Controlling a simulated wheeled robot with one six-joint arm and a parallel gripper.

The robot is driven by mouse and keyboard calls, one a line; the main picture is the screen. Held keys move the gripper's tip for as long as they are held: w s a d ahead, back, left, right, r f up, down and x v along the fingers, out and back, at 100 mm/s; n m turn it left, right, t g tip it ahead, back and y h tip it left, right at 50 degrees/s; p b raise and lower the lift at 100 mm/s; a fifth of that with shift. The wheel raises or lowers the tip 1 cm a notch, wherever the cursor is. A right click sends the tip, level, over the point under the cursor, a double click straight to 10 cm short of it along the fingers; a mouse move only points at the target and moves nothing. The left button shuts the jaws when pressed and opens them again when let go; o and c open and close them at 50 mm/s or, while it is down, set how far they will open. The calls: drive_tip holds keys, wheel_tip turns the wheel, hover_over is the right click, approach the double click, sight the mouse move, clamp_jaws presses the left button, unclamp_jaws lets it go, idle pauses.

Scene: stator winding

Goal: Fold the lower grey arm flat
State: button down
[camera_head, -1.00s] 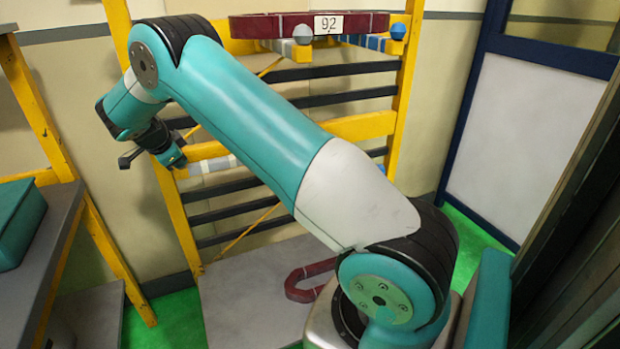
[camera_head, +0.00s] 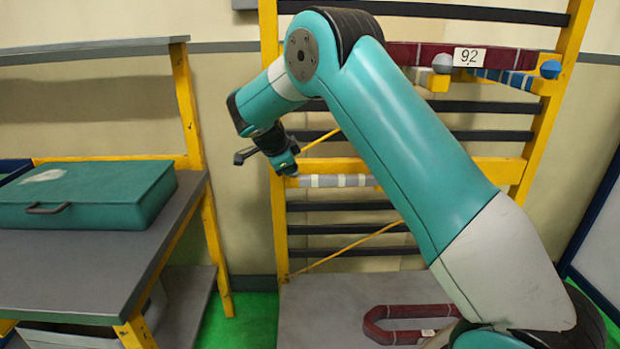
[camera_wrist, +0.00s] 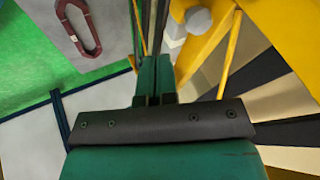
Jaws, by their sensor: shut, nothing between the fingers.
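The lower grey arm (camera_head: 340,181) shows in the head view as a grey-and-white striped bar just below a yellow rail of the rack. It appears to run along the rail; I cannot tell how far it is folded. I cannot tell whether the fingers touch either.
Above, a dark red coil marked 92 (camera_head: 410,54) rests on the rack beside a grey ball (camera_head: 442,63) and a blue ball (camera_head: 550,69). Another red coil (camera_head: 408,325) lies on the grey base plate. A workbench (camera_head: 90,280) with a green case (camera_head: 95,195) stands left.

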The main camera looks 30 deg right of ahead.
drive_tip(key=v, duration=0.7)
drive_tip(key=shift+s+d+b, duration=0.3)
drive_tip(key=shift+s+d, duration=0.05)
drive_tip(key=shift+s, duration=0.05)
drive_tip(key=s+a+r+n+g+y, duration=0.1)
drive_tip(key=s+a+n+y, duration=0.2)
drive_tip(key=s+a+n, duration=0.3)
drive_tip(key=s+a+r+n+g+y+p, duration=0.1)
drive_tip(key=s+a+n+y, duration=0.2)
drive_tip(key=s+a+n, duration=0.4)
drive_tip(key=s+a+r+n+y, duration=0.1)
drive_tip(key=s+a+n+y, duration=0.3)
drive_tip(key=s+n, duration=1.2)
drive_tip(key=s+a, duration=0.2)
drive_tip(key=s, duration=0.7)
drive_tip(key=shift+a+r+g+p, duration=0.25)
drive_tip(key=shift+a+g+p, duration=0.05)
drive_tip(key=shift+a+g, duration=0.1)
drive_tip(key=shift+d, duration=0.15)
